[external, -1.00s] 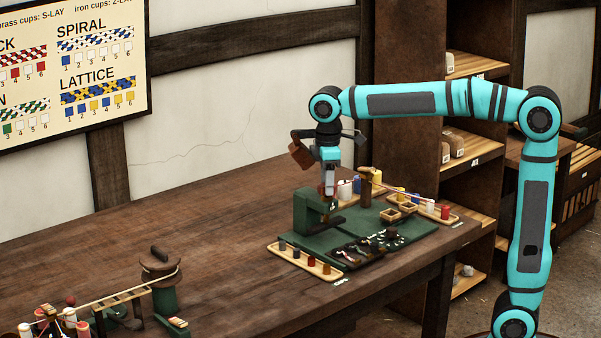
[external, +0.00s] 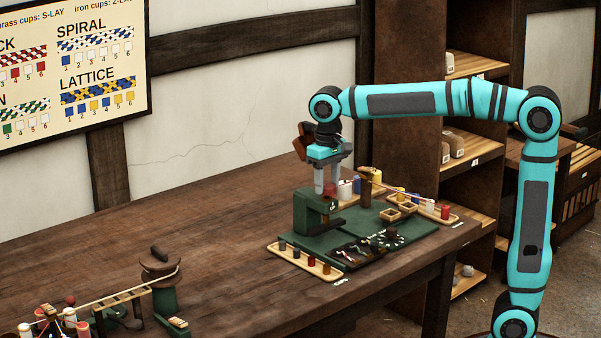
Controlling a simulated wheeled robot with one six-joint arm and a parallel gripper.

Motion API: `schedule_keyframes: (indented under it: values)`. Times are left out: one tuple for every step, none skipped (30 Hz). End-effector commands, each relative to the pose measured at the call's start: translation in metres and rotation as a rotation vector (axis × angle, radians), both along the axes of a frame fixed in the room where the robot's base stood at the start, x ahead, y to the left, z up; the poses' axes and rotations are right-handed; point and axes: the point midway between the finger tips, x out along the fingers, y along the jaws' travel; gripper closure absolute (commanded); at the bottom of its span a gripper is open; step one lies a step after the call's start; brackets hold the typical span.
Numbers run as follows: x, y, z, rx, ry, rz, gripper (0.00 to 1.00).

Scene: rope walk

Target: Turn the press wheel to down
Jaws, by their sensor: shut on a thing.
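The green press (external: 304,213) stands on a green base board on the wooden table. A small red part at its top, which I take as the press wheel (external: 330,190), shows between my fingers. My gripper (external: 331,186) points straight down over the press, with one pale finger on each side of the red part, shut on it. The fingers hide much of the wheel, and its exact setting cannot be read at this size.
A wooden tray of small cups (external: 306,262) lies in front of the press. Small open boxes (external: 398,210) and a post with a stretched cord (external: 366,187) stand to its right. A rope-making rig (external: 162,285) is at the table's front left. The table's middle left is clear.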

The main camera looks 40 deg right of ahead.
Motion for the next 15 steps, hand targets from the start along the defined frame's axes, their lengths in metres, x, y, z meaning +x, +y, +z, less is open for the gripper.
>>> schedule_keyframes:
  values:
    - [0.0005, 0.0002, 0.0007, 0.001, -0.002, -0.035, 0.78]
    - [0.0005, 0.0002, 0.0007, 0.001, -0.002, -0.059, 0.78]
    - [0.0005, 0.0002, 0.0007, 0.001, -0.002, -0.088, 0.78]
    - [0.0005, 0.0002, 0.0007, 0.001, -0.002, -0.108, 0.78]
    - [0.0005, 0.0002, 0.0007, 0.001, -0.002, -0.128, 0.78]
    - [0.0005, 0.0002, 0.0007, 0.001, -0.002, -0.153, 0.78]
    - [0.0005, 0.0002, 0.0007, 0.001, -0.002, -0.17, 0.78]
    - [0.0005, 0.0002, 0.0007, 0.001, -0.002, -0.187, 0.78]
    - [0.0005, 0.0002, 0.0007, 0.001, -0.002, -0.207, 0.78]
    - [0.0005, 0.0002, 0.0007, 0.001, -0.002, -0.22, 0.78]
    - [0.0005, 0.0002, 0.0007, 0.001, -0.002, -0.233, 0.78]
    - [0.0005, 0.0002, 0.0007, 0.001, -0.002, -0.248, 0.78]
    - [0.0005, 0.0002, 0.0007, 0.001, -0.002, -0.258, 0.78]
    - [0.0005, 0.0002, 0.0007, 0.001, -0.002, -0.268, 0.78]
    - [0.0006, 0.0001, 0.0008, 0.001, -0.002, -0.278, 0.78]
